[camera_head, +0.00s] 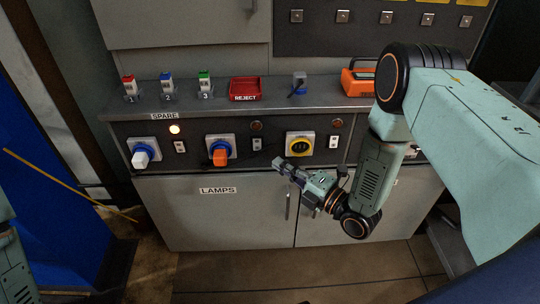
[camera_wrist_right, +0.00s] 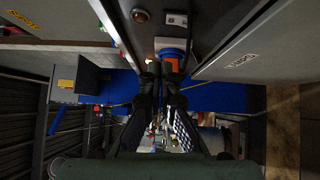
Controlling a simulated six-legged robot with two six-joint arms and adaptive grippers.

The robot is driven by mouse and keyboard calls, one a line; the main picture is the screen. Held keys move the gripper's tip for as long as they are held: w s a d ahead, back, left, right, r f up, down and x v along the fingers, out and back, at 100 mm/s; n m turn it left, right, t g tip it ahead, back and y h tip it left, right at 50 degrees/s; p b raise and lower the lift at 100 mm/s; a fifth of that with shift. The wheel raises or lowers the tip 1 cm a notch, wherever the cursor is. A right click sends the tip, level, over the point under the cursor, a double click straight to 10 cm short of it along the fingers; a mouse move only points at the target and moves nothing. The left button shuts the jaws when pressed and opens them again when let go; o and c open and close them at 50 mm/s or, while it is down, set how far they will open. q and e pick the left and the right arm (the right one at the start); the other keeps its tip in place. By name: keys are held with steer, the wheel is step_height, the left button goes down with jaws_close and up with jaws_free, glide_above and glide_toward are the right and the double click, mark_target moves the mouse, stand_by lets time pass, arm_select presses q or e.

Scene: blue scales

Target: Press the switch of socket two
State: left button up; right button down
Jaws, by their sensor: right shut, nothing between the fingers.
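A row of three sockets is set in the dark panel under the shelf. The left socket holds a white plug (camera_head: 142,156), the middle one an orange plug (camera_head: 220,156), and the right socket (camera_head: 300,144) with a yellow ring is empty. A small switch sits right of each: left switch (camera_head: 180,147), middle switch (camera_head: 257,144), right switch (camera_head: 333,141). My right gripper (camera_head: 279,164) is shut and empty, in front of the panel, below and right of the middle switch. The wrist view shows its fingers (camera_wrist_right: 160,82), the orange plug (camera_wrist_right: 172,61) and a switch (camera_wrist_right: 177,20). My left gripper is out of view.
The left lamp (camera_head: 175,129) is lit; the middle lamp (camera_head: 256,126) and right lamp (camera_head: 336,123) look dark. On the shelf stand numbered plugs, a red REJECT tray (camera_head: 245,88) and an orange device (camera_head: 357,82). Cabinet doors (camera_head: 215,215) with handles lie below the panel.

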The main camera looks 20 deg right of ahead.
steer(key=p+v, duration=0.1)
steer(key=v, duration=0.2)
steer(key=shift+s+d+r, duration=0.15)
steer(key=shift+s, duration=0.1)
stand_by(0.4)
